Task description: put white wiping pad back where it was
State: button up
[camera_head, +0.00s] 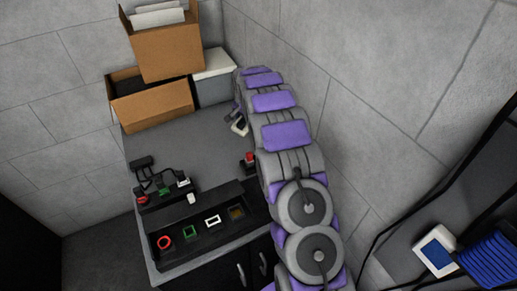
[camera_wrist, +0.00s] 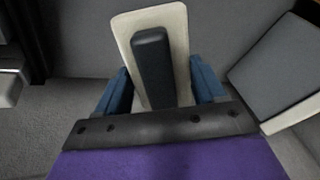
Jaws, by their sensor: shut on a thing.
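The white wiping pad (camera_wrist: 178,25) has a black handle (camera_wrist: 152,65) along its middle. In the wrist view my gripper (camera_wrist: 160,85) has its blue fingers on either side of the pad, shut on it. In the head view my gripper (camera_head: 238,122) is over the back right of the grey bench, with a small white part of the pad showing; my arm hides the area to its right.
Cardboard boxes (camera_head: 150,105) and a grey box with a white lid (camera_head: 214,64) stand at the back. A black fixture with cables (camera_head: 150,180) is at left. A red button (camera_head: 249,157) is beside my arm. The middle of the bench (camera_head: 185,150) is clear.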

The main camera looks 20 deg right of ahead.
jog(key=s+d+r+m+g+y, duration=0.1)
jog(key=s+d+r+g, duration=0.25)
jog(key=s+r, duration=0.3)
jog(key=shift+g, duration=0.35)
jog(key=shift+a+f+b, duration=0.15)
jog(key=shift+f+b, duration=0.2)
jog(key=shift+f, duration=1.45)
jog(key=shift+a+f+b, duration=0.2)
jog(key=shift+f+b, duration=0.15)
jog(key=shift+f, duration=1.5)
jog(key=shift+a+f+b, duration=0.15)
jog(key=shift+f+b, duration=0.2)
jog(key=shift+f, duration=1.45)
jog(key=shift+s+r, duration=0.1)
jog(key=shift+a+f, duration=0.1)
jog(key=shift+f, duration=0.15)
jog(key=o, duration=0.9)
jog(key=shift+f, duration=0.1)
jog(key=shift+o, duration=0.2)
